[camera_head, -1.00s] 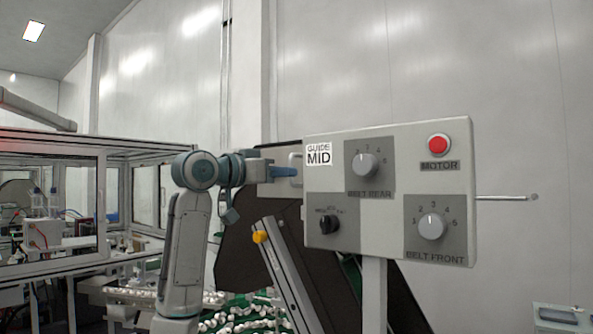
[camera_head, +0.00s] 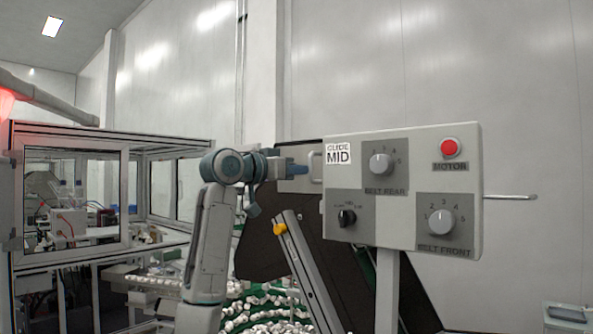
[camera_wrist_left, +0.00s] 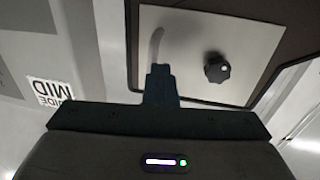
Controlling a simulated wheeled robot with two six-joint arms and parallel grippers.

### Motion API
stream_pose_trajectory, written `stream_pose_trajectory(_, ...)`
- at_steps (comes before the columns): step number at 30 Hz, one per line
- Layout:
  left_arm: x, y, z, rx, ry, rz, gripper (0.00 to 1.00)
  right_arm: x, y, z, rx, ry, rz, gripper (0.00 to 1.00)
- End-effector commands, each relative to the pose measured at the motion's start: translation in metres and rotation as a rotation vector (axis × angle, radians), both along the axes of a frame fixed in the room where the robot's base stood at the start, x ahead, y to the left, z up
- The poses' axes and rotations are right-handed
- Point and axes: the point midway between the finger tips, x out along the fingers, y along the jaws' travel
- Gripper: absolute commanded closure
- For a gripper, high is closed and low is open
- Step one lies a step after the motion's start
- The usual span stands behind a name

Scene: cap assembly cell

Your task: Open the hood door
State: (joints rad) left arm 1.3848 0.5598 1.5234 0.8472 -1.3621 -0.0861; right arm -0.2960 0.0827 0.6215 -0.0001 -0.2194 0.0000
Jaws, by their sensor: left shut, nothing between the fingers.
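The framed enclosure at the left of the head view has a clear-paned front panel (camera_head: 125,205), which looks like the hood door. I cannot tell whether it is shut or ajar. My left gripper (camera_head: 300,170) is well to the right of it, by the left edge of the control panel (camera_head: 405,232). Its blue fingers are together and empty. In the left wrist view the closed fingers (camera_wrist_left: 160,82) lie in front of a pale plate (camera_wrist_left: 200,45) with a black knob (camera_wrist_left: 216,67). My right gripper is in neither view.
The control panel carries a red motor button (camera_head: 449,147) and dials, close to my left arm. A dark tilted machine part (camera_head: 268,240) stands behind the arm. Many white caps (camera_head: 270,315) lie on green belting below. A thin rod (camera_head: 512,197) sticks out right of the panel.

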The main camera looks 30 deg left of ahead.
Motion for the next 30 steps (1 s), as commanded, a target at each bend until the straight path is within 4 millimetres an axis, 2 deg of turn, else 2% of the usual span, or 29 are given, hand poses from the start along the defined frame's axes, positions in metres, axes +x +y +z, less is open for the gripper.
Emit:
stream_pose_trajectory(3,0.000,0.000,0.000,0.000,-0.001,0.000,1.00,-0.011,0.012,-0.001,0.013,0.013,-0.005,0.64)
stream_pose_trajectory(6,-0.001,0.000,0.001,0.001,-0.001,0.000,1.00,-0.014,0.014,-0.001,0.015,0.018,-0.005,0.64)
stream_pose_trajectory(20,-0.001,0.000,0.001,0.000,-0.002,0.000,1.00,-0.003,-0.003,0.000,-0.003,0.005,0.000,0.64)
stream_pose_trajectory(30,-0.001,0.000,0.001,0.000,-0.002,0.000,1.00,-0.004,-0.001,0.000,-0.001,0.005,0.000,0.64)
